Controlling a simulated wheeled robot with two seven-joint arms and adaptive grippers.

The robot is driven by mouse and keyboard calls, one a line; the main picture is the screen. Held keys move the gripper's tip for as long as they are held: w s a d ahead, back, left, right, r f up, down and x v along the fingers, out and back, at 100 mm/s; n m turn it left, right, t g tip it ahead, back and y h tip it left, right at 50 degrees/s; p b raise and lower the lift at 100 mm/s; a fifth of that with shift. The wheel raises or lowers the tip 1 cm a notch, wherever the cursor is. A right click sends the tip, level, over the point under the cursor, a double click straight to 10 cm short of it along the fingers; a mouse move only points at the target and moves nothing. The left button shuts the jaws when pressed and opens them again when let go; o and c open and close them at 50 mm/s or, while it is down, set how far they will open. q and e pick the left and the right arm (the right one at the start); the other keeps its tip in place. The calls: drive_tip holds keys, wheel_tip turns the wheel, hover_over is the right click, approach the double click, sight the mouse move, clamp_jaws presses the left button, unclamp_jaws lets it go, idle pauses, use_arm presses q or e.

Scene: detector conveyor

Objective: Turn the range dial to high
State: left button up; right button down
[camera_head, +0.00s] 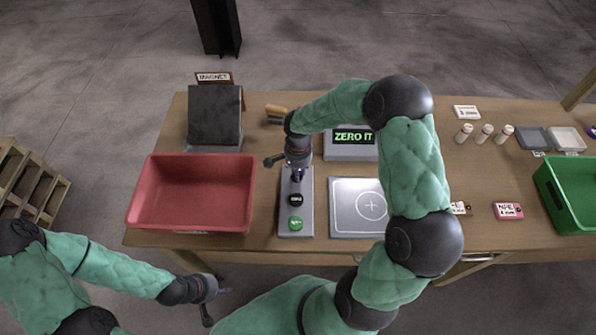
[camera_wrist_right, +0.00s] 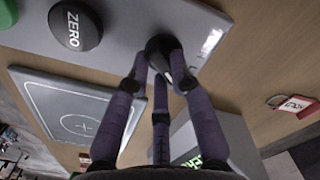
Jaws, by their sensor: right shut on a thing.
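The range dial (camera_wrist_right: 162,50) is a dark round knob on the grey control panel (camera_wrist_right: 135,15), in the right wrist view. My right gripper (camera_wrist_right: 162,68) is shut on the dial, its fingers around the knob. In the head view my right gripper (camera_head: 297,174) is at the far end of the control panel (camera_head: 285,212) and hides the dial. The dial's setting cannot be read. On the same panel are a black ZERO button (camera_head: 295,199) and a green button (camera_head: 295,223). My left gripper (camera_head: 218,296) hangs in front of the table; its fingers are too small to judge.
A display reading "ZERO IT" (camera_head: 353,137) stands behind a metal plate (camera_head: 345,222) with a circle mark. A red bin (camera_head: 190,224) is left of the panel, a green bin (camera_head: 566,208) far right. A dark magnet block (camera_head: 214,114) and a brush (camera_head: 275,110) lie behind.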

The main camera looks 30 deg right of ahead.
drive_tip(key=n, duration=0.3)
drive_tip(key=shift+n, duration=0.3)
drive_tip(key=n, duration=0.4)
drive_tip(key=shift+w+d+n, duration=0.1)
drive_tip(key=shift+n, duration=0.2)
drive_tip(key=n, duration=0.4)
drive_tip(key=shift+w, duration=0.1)
drive_tip(key=shift+w+n+p, duration=0.1)
drive_tip(key=shift+n+p, duration=0.4)
drive_tip(key=shift+n, duration=1.6)
drive_tip(key=c, duration=1.1)
unclamp_jaws()
